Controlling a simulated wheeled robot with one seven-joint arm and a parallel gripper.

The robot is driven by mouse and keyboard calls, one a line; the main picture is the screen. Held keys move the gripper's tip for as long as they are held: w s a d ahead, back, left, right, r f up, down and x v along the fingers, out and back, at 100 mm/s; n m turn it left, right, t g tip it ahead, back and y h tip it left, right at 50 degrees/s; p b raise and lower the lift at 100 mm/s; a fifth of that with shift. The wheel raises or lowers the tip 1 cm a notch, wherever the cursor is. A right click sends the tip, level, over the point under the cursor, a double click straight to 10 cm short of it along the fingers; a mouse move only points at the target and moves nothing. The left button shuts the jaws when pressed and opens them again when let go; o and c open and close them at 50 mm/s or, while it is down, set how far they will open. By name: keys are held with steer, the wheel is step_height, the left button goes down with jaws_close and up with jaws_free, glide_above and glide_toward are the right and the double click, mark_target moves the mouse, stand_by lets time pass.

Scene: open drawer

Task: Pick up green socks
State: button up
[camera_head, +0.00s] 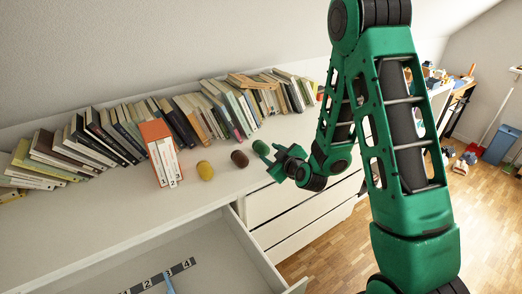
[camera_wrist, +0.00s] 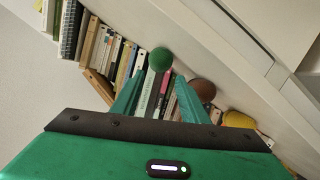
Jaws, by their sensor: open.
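The green socks (camera_head: 261,148) are a rounded bundle on the white top of the dresser, at the right end of a row of three bundles. In the wrist view the green socks (camera_wrist: 161,59) show as a ball just beyond the fingertips, roughly centred between them. My gripper (camera_head: 275,157) is close to the right of the green socks, with its fingers pointing at them. In the wrist view my gripper (camera_wrist: 161,82) is open and its two green fingers stand apart with nothing held. I cannot tell whether a fingertip touches the socks.
Brown (camera_head: 239,159) and yellow (camera_head: 205,171) bundles sit to the left of the green one. An orange box (camera_head: 154,131) and a long row of books (camera_head: 115,134) stand behind. An open drawer (camera_head: 218,245) juts out in front. The front of the dresser top is clear.

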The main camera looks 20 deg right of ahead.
mark_target(263, 148)
steer(key=shift+x, duration=4.2)
steer(key=c, duration=0.7)
